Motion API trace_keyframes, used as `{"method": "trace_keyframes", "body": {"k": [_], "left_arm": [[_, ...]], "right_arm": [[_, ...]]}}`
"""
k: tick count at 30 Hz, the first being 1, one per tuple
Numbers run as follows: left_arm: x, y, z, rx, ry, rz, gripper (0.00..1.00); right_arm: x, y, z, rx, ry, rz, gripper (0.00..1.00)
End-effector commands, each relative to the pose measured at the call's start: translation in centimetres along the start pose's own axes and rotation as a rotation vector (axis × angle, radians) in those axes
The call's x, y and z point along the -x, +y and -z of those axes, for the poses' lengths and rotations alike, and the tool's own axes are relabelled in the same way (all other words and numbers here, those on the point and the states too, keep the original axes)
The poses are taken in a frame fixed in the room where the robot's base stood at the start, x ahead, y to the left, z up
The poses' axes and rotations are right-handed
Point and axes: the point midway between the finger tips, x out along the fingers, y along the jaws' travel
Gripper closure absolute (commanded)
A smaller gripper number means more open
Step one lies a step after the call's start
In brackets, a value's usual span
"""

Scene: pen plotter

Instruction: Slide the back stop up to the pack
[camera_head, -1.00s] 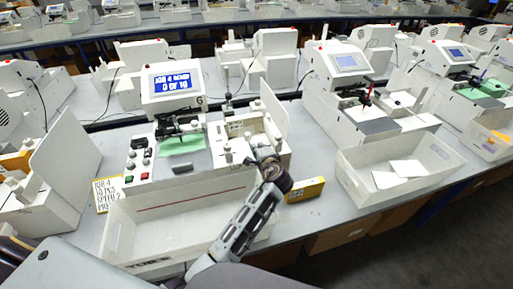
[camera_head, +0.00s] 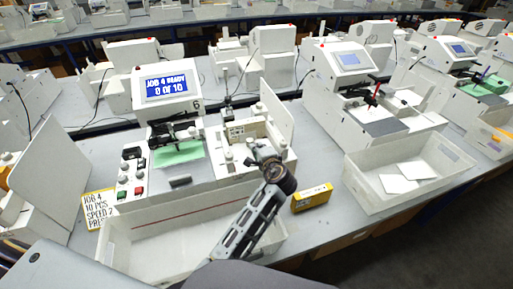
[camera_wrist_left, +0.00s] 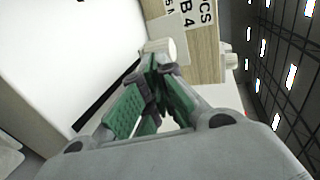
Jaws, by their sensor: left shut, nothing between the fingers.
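My left gripper (camera_head: 262,154) reaches over the feeder at the right side of the near plotter (camera_head: 168,88). In the left wrist view its green-padded fingers (camera_wrist_left: 155,82) are shut with nothing between them. Just past the fingertips is a pale round knob (camera_wrist_left: 166,49), which may belong to the back stop; I cannot tell whether they touch it. Behind it is the pack (camera_wrist_left: 190,30), tan-sided with a white label. The pack also shows as a small labelled block in the head view (camera_head: 236,131). The rest of the back stop is hidden by the gripper. My right gripper is out of view.
A white open tray (camera_head: 125,238) stands in front of the plotter, under my left arm. A yellow box (camera_head: 311,197) lies right of the arm. A yellow job card (camera_head: 98,207) is at left. Another tray (camera_head: 455,160) holds white sheets. An upright white panel (camera_head: 278,110) borders the feeder.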

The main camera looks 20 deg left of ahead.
Motion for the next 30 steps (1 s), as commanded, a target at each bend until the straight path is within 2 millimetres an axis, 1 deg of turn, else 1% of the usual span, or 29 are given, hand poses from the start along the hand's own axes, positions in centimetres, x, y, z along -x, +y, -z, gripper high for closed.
{"method": "trace_keyframes", "body": {"k": [11, 21, 30], "left_arm": [[0.0, 0.0, 0.0, 0.0, 0.0, 0.0, 1.0], [-1.2, -0.5, 0.0, 0.001, 0.0, 0.001, 1.0], [-1.2, -0.5, 0.0, 0.001, -0.001, 0.001, 1.0]], "right_arm": [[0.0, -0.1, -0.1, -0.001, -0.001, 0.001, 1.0], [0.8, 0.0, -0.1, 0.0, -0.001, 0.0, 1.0], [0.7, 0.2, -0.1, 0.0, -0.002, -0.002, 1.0]]}}
